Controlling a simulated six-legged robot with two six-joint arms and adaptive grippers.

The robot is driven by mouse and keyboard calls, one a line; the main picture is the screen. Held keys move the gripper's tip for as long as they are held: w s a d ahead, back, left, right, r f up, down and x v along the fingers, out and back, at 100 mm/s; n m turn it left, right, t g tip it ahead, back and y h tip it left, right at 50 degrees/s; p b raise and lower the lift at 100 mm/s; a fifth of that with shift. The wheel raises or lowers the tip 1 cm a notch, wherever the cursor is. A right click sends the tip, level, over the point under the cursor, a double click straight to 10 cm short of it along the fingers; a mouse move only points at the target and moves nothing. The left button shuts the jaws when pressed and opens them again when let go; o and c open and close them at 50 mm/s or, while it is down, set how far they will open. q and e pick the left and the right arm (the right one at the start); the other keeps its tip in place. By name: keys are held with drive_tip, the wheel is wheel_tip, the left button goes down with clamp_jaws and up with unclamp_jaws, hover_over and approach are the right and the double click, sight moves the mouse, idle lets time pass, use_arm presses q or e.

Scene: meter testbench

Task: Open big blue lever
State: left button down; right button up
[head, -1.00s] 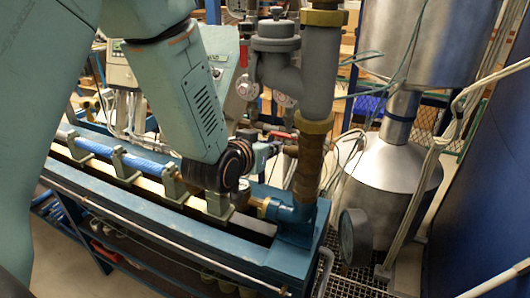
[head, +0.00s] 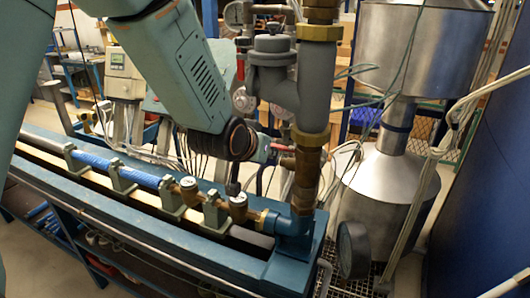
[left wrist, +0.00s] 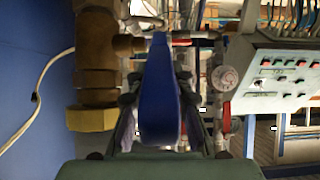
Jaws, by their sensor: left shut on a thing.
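The big blue lever (left wrist: 158,85) stands upright in the middle of the left wrist view, its broad rounded end toward the camera. My left gripper (left wrist: 160,112) has one dark finger on each side of it and is shut on it. In the head view, my left gripper (head: 263,152) is beyond the dark wrist joint, beside the vertical pipe. It is small and partly hidden there, and I cannot make out the lever in that view. My right gripper is in neither view.
A thick grey and brass vertical pipe (head: 314,95) stands close right of my left wrist. Below lies the blue bench (head: 190,250) with a blue pipe (head: 137,176) in brackets. A control panel (left wrist: 275,80) with buttons is right in the wrist view.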

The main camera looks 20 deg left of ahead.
use_arm(q)
drive_tip(key=c, duration=1.2)
unclamp_jaws()
drive_tip(key=v, duration=0.7)
drive_tip(key=shift+s+r, duration=0.15)
drive_tip(key=shift+s, duration=0.15)
drive_tip(key=shift+w, duration=0.2)
